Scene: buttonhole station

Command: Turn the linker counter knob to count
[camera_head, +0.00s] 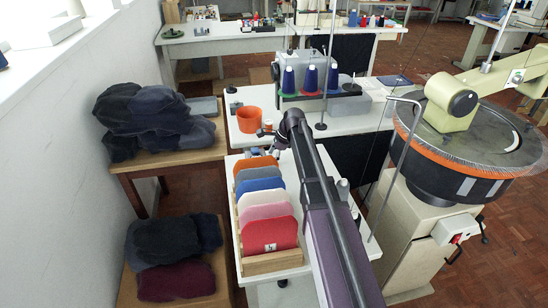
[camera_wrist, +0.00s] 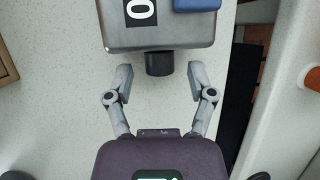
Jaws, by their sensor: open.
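In the wrist view a grey box (camera_wrist: 150,30) carries a black label with a white 0 (camera_wrist: 140,11). A short black round knob (camera_wrist: 160,63) sticks out of its near side. My gripper (camera_wrist: 160,76) is open, with one finger on each side of the knob. Gaps show between the knob and both fingertips, so neither seems to touch it. In the head view my arm hides the box and knob, and the fingers (camera_head: 268,133) show only in part beside the arm. The round linker machine (camera_head: 465,140) stands at the right.
A blue block (camera_wrist: 197,4) sits on the box. In the head view a rack of coloured fabric panels (camera_head: 265,212) stands left of my arm. An orange cup (camera_head: 248,119) and blue yarn cones (camera_head: 310,78) are behind. Dark garment piles (camera_head: 155,120) lie at the left.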

